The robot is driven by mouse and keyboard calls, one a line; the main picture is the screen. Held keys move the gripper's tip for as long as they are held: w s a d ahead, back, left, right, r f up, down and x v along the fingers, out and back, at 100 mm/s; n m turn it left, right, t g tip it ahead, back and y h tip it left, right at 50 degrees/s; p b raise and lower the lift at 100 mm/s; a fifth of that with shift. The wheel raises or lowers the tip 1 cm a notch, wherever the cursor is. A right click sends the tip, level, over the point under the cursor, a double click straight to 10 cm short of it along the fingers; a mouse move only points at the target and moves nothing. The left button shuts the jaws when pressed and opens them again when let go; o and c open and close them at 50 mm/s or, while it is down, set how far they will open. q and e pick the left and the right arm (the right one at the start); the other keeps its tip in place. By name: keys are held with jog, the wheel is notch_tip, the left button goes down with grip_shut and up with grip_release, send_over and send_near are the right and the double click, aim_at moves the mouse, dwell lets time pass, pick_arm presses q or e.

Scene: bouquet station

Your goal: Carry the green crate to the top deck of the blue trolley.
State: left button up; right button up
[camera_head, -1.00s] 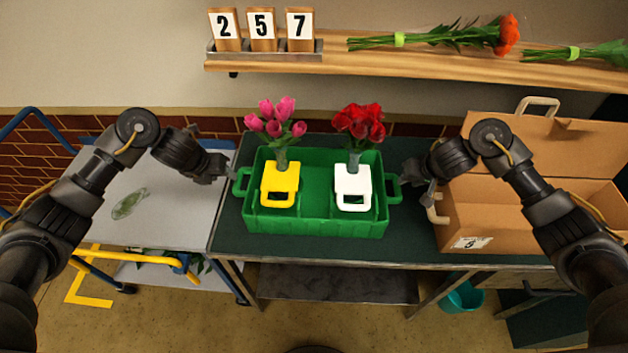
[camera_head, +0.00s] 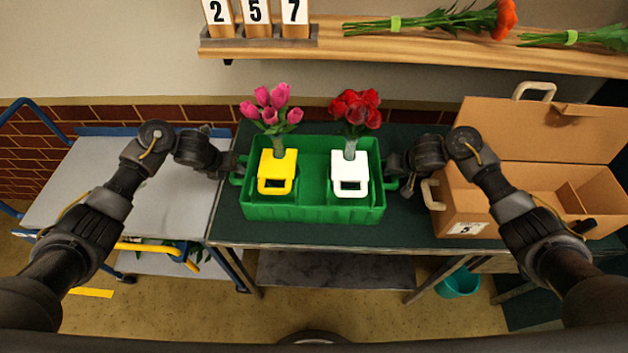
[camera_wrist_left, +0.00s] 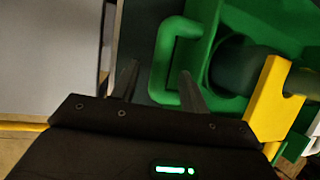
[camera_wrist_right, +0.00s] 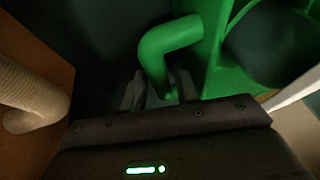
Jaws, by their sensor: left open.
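My left gripper (camera_head: 238,166) is at the crate's left handle. In the left wrist view its open fingers (camera_wrist_left: 158,80) stand either side of the handle bar (camera_wrist_left: 165,58). My right gripper (camera_head: 398,173) is at the right handle. In the right wrist view its fingers (camera_wrist_right: 160,82) stand apart around that handle (camera_wrist_right: 160,45). The blue trolley's grey top deck (camera_head: 75,185) is at the left, partly behind my left arm.
A cardboard box (camera_head: 478,205) with a pale handle stands close right of my right gripper. A wooden shelf (camera_head: 420,50) with number blocks (camera_head: 256,18) and cut flowers runs along the wall. A teal bucket (camera_head: 458,283) is below the table. The visible trolley deck is clear.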

pick_arm(q)
jog(key=shift+x, duration=1.5)
pick_arm(e)
jog(key=shift+x, duration=1.45)
pick_arm(q)
jog(key=shift+c, duration=0.5)
pick_arm(e)
jog(key=shift+c, duration=0.3)
pick_arm(q)
jog(key=c, duration=0.5)
pick_arm(e)
jog(key=c, duration=0.5)
pick_arm(q)
grip_shut()
pick_arm(e)
grip_shut()
pick_arm(q)
jog(key=shift+a, duration=0.1)
jog(key=shift+w+r, duration=0.2)
jog(key=shift+r, duration=0.05)
pick_arm(e)
jog(key=shift+w+r, duration=0.2)
